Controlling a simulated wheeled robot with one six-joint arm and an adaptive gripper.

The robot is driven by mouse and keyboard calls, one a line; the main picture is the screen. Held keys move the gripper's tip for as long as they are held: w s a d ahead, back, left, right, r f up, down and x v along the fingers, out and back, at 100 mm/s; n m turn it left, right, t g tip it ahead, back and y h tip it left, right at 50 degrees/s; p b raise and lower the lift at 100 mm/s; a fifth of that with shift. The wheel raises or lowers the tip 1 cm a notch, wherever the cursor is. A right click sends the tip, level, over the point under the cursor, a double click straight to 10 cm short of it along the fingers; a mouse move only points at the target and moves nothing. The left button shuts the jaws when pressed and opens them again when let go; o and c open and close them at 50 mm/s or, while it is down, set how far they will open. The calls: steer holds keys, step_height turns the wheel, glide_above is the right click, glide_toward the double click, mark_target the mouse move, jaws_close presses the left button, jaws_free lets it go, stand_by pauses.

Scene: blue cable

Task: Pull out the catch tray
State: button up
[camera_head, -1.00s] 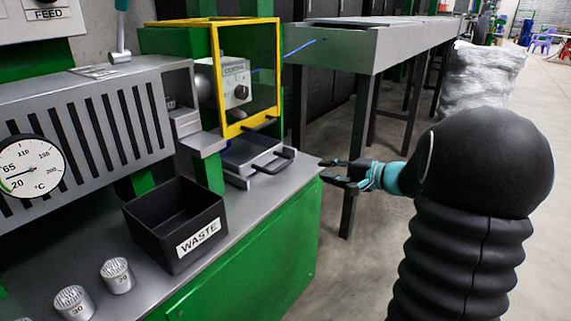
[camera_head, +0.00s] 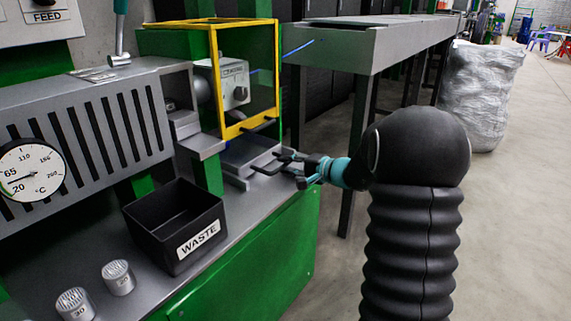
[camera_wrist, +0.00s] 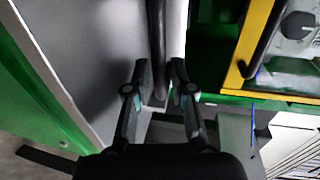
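The catch tray (camera_head: 236,178) is a shallow grey tray on the green machine's bench, below the yellow-framed guard. Its black bar handle (camera_wrist: 157,45) sticks out at the front and runs between my fingers in the wrist view. My gripper (camera_wrist: 160,66) is open, with one finger on each side of the handle. A gap shows beside the bar, so the fingers do not look closed on it. In the head view my gripper (camera_head: 284,166) is at the tray's front and partly covers the handle.
The yellow-framed guard (camera_head: 248,126) stands just above the tray. A black WASTE bin (camera_head: 165,240) sits on the bench to the left. A long grey trough (camera_head: 340,48) on legs stands behind my gripper.

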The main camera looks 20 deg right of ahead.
steer(key=shift+w+a+f, duration=0.1)
steer(key=shift+w+a, duration=0.2)
steer(key=shift+w, duration=0.1)
jaws_close()
